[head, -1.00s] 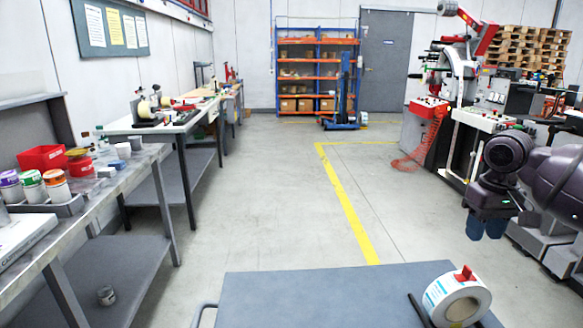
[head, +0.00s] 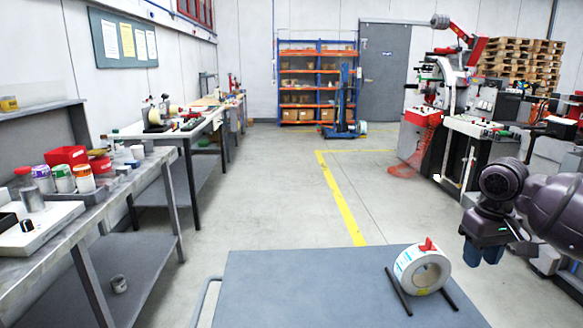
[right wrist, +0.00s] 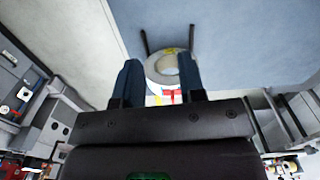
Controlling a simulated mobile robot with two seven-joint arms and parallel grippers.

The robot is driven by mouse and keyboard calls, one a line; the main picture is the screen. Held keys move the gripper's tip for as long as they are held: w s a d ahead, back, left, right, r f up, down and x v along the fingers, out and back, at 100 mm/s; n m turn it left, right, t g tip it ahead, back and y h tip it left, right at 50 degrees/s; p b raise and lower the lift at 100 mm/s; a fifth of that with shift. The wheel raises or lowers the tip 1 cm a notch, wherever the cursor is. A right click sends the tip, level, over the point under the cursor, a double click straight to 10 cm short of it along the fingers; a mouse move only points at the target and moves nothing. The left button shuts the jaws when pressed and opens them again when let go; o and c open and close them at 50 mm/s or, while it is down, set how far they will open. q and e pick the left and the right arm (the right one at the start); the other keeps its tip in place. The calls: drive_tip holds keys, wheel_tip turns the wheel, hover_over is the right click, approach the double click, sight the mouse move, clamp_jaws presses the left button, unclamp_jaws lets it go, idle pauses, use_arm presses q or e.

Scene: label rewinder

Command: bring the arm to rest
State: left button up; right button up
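My right gripper (head: 484,253) hangs at the right of the head view, pointing down, above and to the right of the grey cart top (head: 300,290). In the right wrist view its two blue fingers (right wrist: 158,78) stand apart with nothing between them. The label roll (head: 405,265), white with printed labels and a red piece on top, rests on two dark bars on the cart, apart from the gripper. The roll also shows beyond the fingertips in the right wrist view (right wrist: 155,70). My left gripper is not in view.
A workbench (head: 110,205) with jars, a red bin (head: 66,155) and a white device (head: 40,230) runs along the left. The rewinding machine (head: 480,130) stands at the right, behind my arm. The floor (head: 270,200) between is clear.

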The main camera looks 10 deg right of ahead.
drive_tip(key=s+a+f+n, duration=0.1)
drive_tip(key=s+a+f, duration=0.3)
drive_tip(key=f, duration=0.3)
drive_tip(key=s+a+f+n, duration=0.1)
drive_tip(key=s+a+f, duration=0.25)
drive_tip(key=f, duration=0.35)
drive_tip(key=s+a+f+n, duration=0.1)
drive_tip(key=s+a+f, duration=0.25)
drive_tip(key=f, duration=0.45)
drive_tip(key=s+a+f+m+t, duration=0.1)
drive_tip(key=s+a, duration=0.3)
drive_tip(key=s, duration=0.6)
drive_tip(key=s+a+f+m+t, duration=0.1)
drive_tip(key=s+a+f, duration=0.15)
drive_tip(key=s, duration=0.75)
drive_tip(key=w+a+f+n+t, duration=0.1)
drive_tip(key=w+f+t, duration=0.6)
drive_tip(key=w+t, duration=0.2)
drive_tip(key=shift+w, duration=0.2)
